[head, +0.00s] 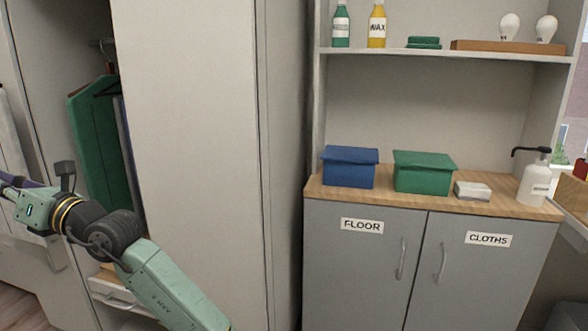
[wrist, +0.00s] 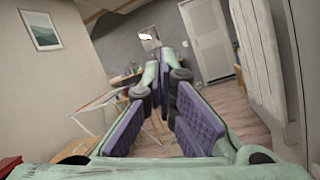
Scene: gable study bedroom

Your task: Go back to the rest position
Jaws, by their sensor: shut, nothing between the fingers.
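My gripper (wrist: 167,78) shows in the wrist view with its two purple-padded fingers converging at the far end. It is shut and nothing is held between the fingers. In the head view my arm reaches up to the left edge, in front of the open wardrobe. Only the purple base of the fingers shows there; the tips are cut off by the frame. The gripper is well to the left of the grey cabinet and touches nothing that I can see.
The wardrobe (head: 190,140) stands close beside my arm, with a green garment (head: 95,140) hanging inside. The cabinet top (head: 330,190) holds a blue box (head: 349,170), a green box (head: 422,176) and a pump bottle (head: 534,185). A white door (wrist: 208,48) and open floor lie beyond the fingers.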

